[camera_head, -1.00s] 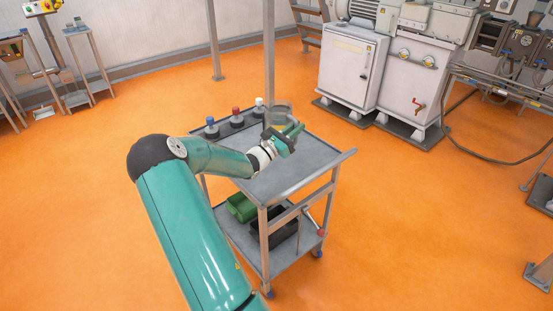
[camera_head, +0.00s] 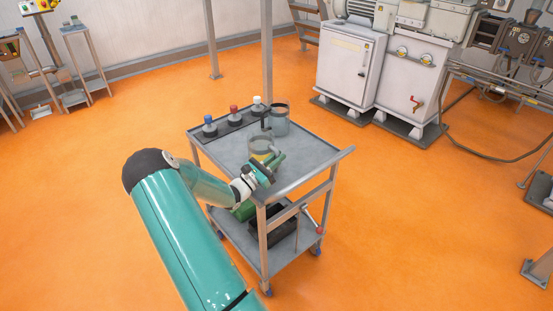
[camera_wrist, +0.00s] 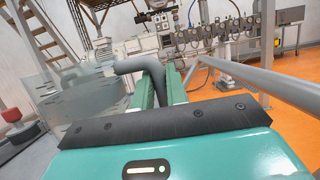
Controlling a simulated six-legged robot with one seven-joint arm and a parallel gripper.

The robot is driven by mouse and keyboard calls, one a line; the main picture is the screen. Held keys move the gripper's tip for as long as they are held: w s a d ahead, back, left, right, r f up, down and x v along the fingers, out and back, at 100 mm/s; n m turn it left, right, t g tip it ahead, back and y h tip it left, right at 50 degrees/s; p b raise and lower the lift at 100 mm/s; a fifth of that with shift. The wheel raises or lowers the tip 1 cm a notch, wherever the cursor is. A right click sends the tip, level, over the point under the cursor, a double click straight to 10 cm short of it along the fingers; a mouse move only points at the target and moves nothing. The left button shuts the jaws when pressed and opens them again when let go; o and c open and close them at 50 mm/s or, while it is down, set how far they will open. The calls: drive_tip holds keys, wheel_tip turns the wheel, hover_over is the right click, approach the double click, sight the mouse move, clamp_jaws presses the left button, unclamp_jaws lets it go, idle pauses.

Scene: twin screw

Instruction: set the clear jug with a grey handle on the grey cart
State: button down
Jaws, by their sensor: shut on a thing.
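The clear jug with a grey handle (camera_head: 261,144) is over the near part of the grey cart's top (camera_head: 308,155). It looks upright; I cannot tell whether its base touches the top. My gripper (camera_head: 273,162) is shut on its handle, at the jug's near right side. In the wrist view the dark grey handle (camera_wrist: 145,65) passes between the green fingers (camera_wrist: 160,85), and the clear wall of the jug (camera_wrist: 72,100) shows to the left. My gripper partly hides the jug in the head view.
A second clear vessel (camera_head: 279,120) stands at the cart's back edge. Blue-, red- and white-capped bottles (camera_head: 234,118) stand in a dark strip at the back left. The right side of the top is clear. A cart handle rail (camera_head: 318,172) runs along the near right edge.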

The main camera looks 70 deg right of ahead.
drive_tip(key=c, duration=1.4)
unclamp_jaws()
drive_tip(key=shift+f, duration=0.15)
drive_tip(key=v, duration=1.1)
drive_tip(key=shift+w+a, duration=0.2)
drive_tip(key=shift+a, duration=0.15)
drive_tip(key=a+r+m+t+y, duration=0.4)
drive_tip(key=a+r+t+y, duration=0.1)
drive_tip(key=a, duration=1.1)
drive_tip(key=s+a+r+m+t+y, duration=0.1)
drive_tip(key=a+r+m+t+y, duration=0.3)
drive_tip(key=a, duration=1.2)
drive_tip(key=a+r+m+t+y, duration=0.4)
drive_tip(key=a+r+t+y, duration=0.2)
drive_tip(key=a+r+y, duration=0.4)
drive_tip(key=a+r, duration=0.4)
drive_tip(key=a, duration=0.2)
drive_tip(key=shift+s+r+t, duration=0.2)
drive_tip(key=shift+t, duration=0.2)
